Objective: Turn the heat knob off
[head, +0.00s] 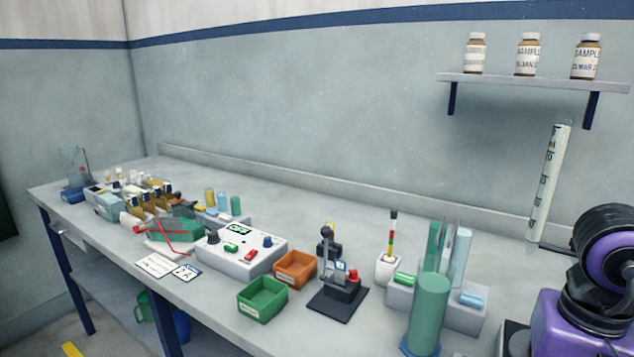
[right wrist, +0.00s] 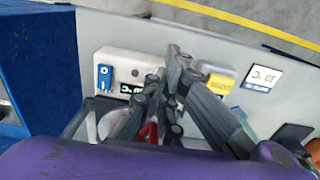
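In the right wrist view, a white control box (right wrist: 118,65) carries a blue rocker switch (right wrist: 105,78) and a small dark display with green characters (right wrist: 131,89). My right gripper (right wrist: 172,84) reaches over this box. Its grey fingers come close together at the tips, and they hide the part of the box where a knob might be. A red part (right wrist: 150,131) shows below the fingers. I cannot tell whether the fingers touch or hold anything. In the head view my purple right arm is at the lower right; its gripper does not show. My left gripper is not in view.
A temperature card (right wrist: 264,76) and a yellow item (right wrist: 220,84) lie right of the fingers. In the head view, another white box with knobs (head: 232,262), a green bin (head: 263,300), an orange bin (head: 295,269) and a green cylinder (head: 430,312) stand on the bench.

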